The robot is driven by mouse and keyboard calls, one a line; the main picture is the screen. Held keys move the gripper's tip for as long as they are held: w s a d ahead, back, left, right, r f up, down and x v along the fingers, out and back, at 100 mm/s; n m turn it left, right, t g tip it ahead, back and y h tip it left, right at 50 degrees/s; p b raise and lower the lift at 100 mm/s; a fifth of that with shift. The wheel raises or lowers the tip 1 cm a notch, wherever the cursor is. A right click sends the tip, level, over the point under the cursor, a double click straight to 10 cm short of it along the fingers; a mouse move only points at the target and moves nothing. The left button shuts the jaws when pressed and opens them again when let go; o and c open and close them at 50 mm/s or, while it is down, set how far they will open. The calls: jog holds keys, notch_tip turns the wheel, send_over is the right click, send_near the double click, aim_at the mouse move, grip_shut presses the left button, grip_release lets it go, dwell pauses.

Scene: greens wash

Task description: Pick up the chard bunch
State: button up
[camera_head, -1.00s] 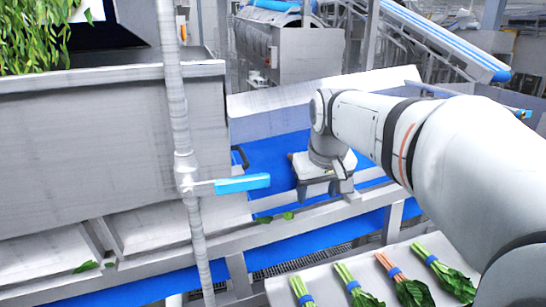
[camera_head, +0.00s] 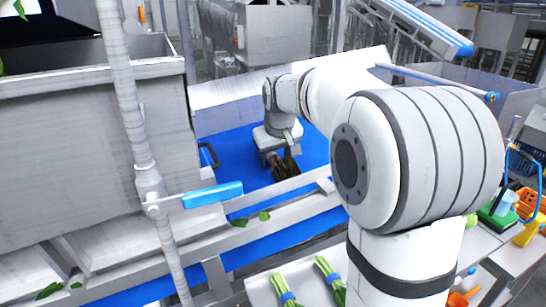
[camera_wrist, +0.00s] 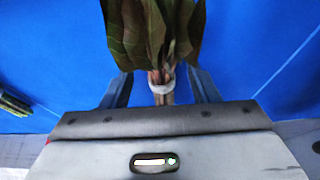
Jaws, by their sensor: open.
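The chard bunch (camera_wrist: 155,35) has dark green and reddish leaves and pale pink stems with a white band. It lies on the blue belt (camera_wrist: 250,50). In the wrist view my gripper (camera_wrist: 160,88) is open, with one finger on each side of the banded stems and a gap to both. The lower stem ends are hidden by the gripper body. In the head view my gripper (camera_head: 280,158) is low over the belt, and the dark leaves (camera_head: 288,168) show just beyond and below it.
Another green bunch (camera_wrist: 14,104) lies at the left edge of the wrist view. A metal rail (camera_head: 290,205) with loose leaves borders the belt. A tray (camera_head: 262,290) with blue-banded bunches (camera_head: 284,287) stands in front. A post with a blue-handled valve (camera_head: 212,195) stands left.

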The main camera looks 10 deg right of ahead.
jog(key=c, duration=1.1)
